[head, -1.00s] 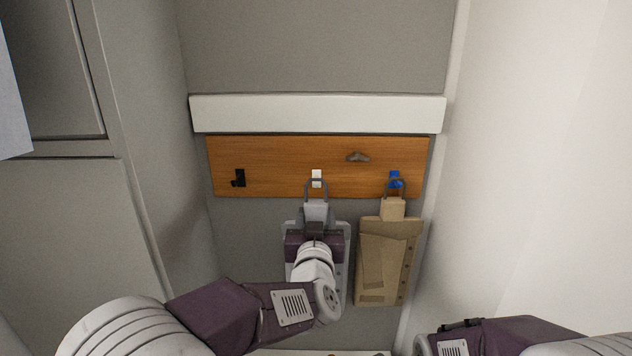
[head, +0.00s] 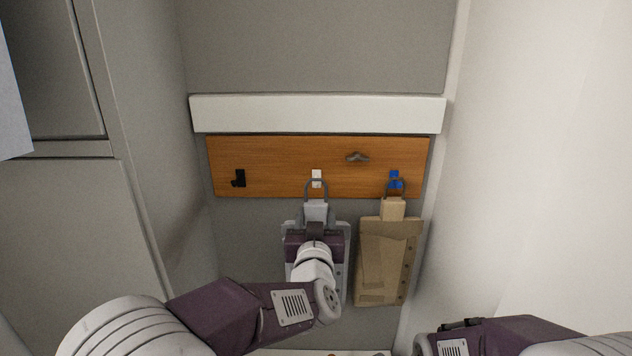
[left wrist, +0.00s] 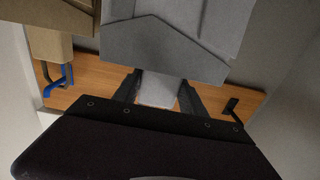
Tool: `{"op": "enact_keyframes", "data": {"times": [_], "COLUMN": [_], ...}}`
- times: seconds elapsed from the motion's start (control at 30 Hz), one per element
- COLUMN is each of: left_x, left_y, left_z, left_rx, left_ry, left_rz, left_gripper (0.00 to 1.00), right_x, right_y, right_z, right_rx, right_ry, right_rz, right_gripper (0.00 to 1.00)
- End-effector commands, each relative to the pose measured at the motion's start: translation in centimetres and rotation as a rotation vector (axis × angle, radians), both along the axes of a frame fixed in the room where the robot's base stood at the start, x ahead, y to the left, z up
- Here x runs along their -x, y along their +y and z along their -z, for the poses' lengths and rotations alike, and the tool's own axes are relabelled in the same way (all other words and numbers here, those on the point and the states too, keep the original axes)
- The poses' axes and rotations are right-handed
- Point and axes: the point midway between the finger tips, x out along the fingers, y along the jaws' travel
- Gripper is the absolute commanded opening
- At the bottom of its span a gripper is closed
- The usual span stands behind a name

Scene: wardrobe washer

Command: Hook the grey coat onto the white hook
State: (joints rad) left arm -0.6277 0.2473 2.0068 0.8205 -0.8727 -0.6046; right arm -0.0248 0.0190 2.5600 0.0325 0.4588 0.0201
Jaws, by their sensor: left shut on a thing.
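The grey coat (head: 344,262) hangs in front of the board, mostly hidden behind my left arm in the head view. Its loop (head: 316,187) overlaps the white hook (head: 317,174); I cannot tell whether the loop is over the hook or in front of it. My left gripper (head: 316,224) is shut on the coat's light grey top tab (head: 316,209). In the left wrist view the grey coat (left wrist: 165,45) fills the top middle, and its tab (left wrist: 158,88) sits between my left fingers (left wrist: 158,92). The white hook is hidden there. My right gripper's fingers are not seen.
A wooden board (head: 275,165) carries a black hook (head: 239,178) at left, a grey hook (head: 357,157) and a blue hook (head: 394,179). A tan coat (head: 385,262) hangs at the blue hook, close right of the grey coat. Walls stand on both sides.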

Motion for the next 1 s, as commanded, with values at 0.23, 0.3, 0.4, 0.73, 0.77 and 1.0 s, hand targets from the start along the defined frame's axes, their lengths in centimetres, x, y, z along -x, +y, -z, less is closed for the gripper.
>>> {"op": "enact_keyframes", "data": {"times": [0.23, 0.3, 0.4, 0.73, 0.77, 1.0], "left_x": [-0.1, -0.2, -0.5, -1.4, -1.4, -1.4], "left_y": [0.0, 0.0, 0.0, 0.0, 0.0, 0.0], "left_z": [-0.2, -0.2, -0.2, -0.2, -0.2, -0.2], "left_rx": [0.001, 0.001, 0.001, 0.001, 0.001, 0.001], "left_ry": [-0.004, -0.004, -0.004, -0.004, -0.004, -0.004], "left_rz": [-0.001, -0.001, -0.001, -0.001, -0.001, 0.000], "left_gripper": [0.00, 0.00, 0.00, 0.00, 0.00, 0.00], "right_x": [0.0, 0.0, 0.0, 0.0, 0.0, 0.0], "right_y": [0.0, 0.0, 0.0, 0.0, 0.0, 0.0], "right_z": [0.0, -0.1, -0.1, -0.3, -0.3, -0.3], "right_rx": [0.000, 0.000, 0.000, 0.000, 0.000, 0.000], "right_ry": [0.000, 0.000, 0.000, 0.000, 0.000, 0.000], "right_rz": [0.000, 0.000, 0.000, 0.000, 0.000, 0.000], "right_gripper": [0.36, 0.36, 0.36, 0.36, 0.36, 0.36]}}
